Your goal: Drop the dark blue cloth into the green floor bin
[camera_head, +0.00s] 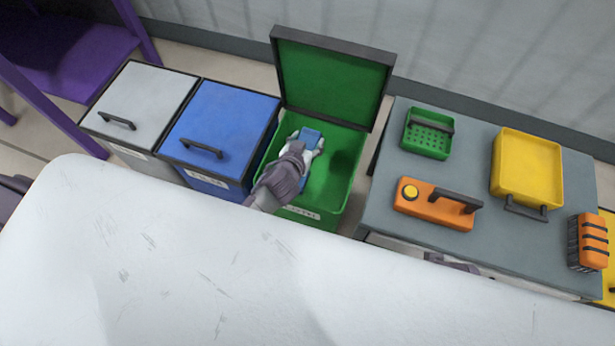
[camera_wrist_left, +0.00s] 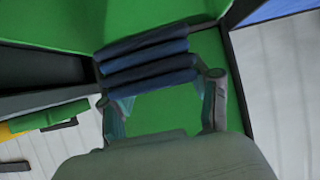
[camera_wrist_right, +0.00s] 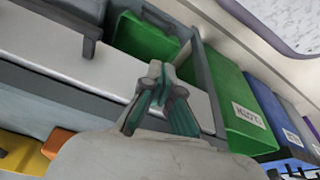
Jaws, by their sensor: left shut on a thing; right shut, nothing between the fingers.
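The green floor bin (camera_head: 325,200) stands with its lid (camera_head: 335,82) raised and its inside showing. My left gripper (camera_head: 308,146) is over the open bin, shut on the dark blue cloth (camera_head: 311,134). In the left wrist view the folded cloth (camera_wrist_left: 148,62) lies across the two fingertips, with green bin surfaces behind it. I cannot tell how high the cloth is above the bin floor. My right gripper (camera_wrist_right: 157,78) is shut and empty, beside the grey workbench. The green bin's outer side (camera_wrist_right: 215,95) shows to the right of it.
A blue bin (camera_head: 225,118) and a light grey bin (camera_head: 145,95), both lidded, stand left of the green bin. The grey workbench (camera_head: 385,215) on the right holds a green basket (camera_head: 428,145), a yellow tray (camera_head: 527,165) and orange items (camera_head: 430,207).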

